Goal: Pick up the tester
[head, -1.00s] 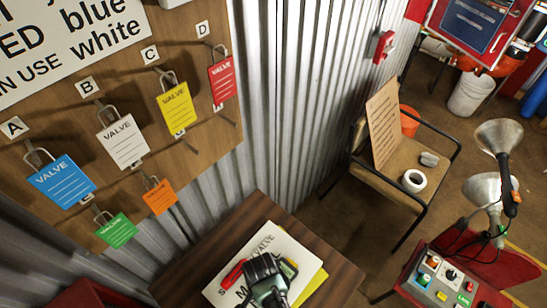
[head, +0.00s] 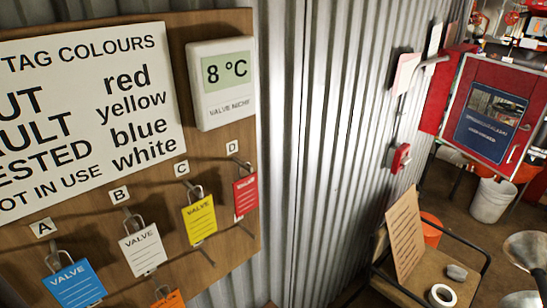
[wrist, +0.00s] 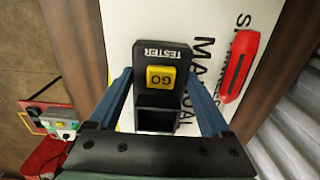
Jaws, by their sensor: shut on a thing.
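The tester (wrist: 160,60) is a black box with a yellow GO button, a dark screen and its name in white letters. It shows in the wrist view. My gripper (wrist: 163,95) is shut on it, with one blue finger along each side. Behind it is the white manual (wrist: 197,22) on the brown wooden top (wrist: 268,90). I cannot tell whether the tester is clear of the manual. The head view shows neither tester nor gripper.
A red pen-like tool (wrist: 238,65) lies on the manual, close beside the right finger. In the head view, a tag board (head: 215,160) hangs on the corrugated wall. A chair (head: 458,240) holding a white tape roll (head: 442,295) stands at right.

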